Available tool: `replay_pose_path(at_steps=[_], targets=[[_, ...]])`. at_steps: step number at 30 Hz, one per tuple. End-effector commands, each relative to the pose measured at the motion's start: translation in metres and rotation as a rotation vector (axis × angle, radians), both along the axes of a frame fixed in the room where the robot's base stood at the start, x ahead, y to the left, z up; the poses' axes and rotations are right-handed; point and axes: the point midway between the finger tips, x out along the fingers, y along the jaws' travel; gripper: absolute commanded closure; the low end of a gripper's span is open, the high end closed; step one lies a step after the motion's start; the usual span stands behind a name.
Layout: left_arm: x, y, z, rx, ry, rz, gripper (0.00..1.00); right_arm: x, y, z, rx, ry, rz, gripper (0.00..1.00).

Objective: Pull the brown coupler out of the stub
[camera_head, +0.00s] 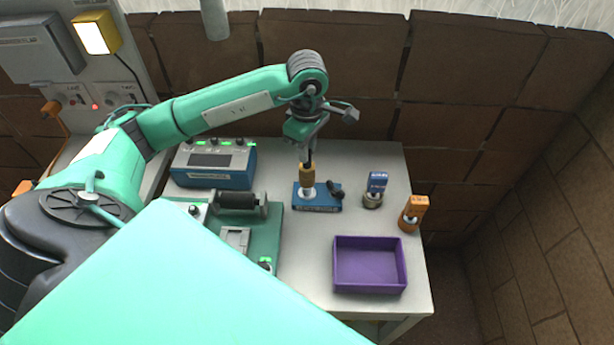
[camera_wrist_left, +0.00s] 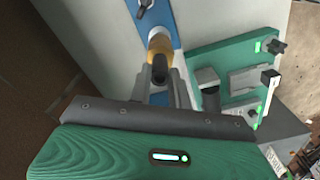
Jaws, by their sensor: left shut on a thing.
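The brown coupler (camera_head: 307,174) stands upright over the white stub (camera_head: 308,192) on a small blue base (camera_head: 325,204) on the table. My left gripper (camera_head: 308,160) comes down from above and is shut on the coupler's upper part. In the left wrist view the coupler (camera_wrist_left: 160,45) shows between the fingers (camera_wrist_left: 160,75), above the blue base (camera_wrist_left: 165,12). The fingers partly hide the coupler. I cannot tell how deep the coupler sits on the stub. My right gripper is not in view.
A black knob (camera_head: 335,188) is on the blue base. A blue-topped plug (camera_head: 377,182) and an orange plug (camera_head: 415,210) stand to the right. An empty purple tray (camera_head: 369,290) lies front right. A green fixture (camera_head: 262,230) and a blue device (camera_head: 213,178) stand to the left.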

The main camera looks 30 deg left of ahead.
Motion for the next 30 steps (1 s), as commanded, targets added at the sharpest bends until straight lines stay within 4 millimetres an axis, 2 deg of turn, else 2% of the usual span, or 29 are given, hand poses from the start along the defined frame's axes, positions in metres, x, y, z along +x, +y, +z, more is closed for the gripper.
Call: replay_pose_path(at_steps=[8,22,30], targets=[[0.000,0.000,0.001,0.000,-0.001,0.000,1.00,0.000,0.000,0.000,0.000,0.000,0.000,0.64],[0.000,0.001,0.027,0.001,-0.001,0.000,1.00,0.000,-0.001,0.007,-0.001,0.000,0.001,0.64],[0.000,0.000,0.030,0.000,0.001,0.000,1.00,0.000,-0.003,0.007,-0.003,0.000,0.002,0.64]])
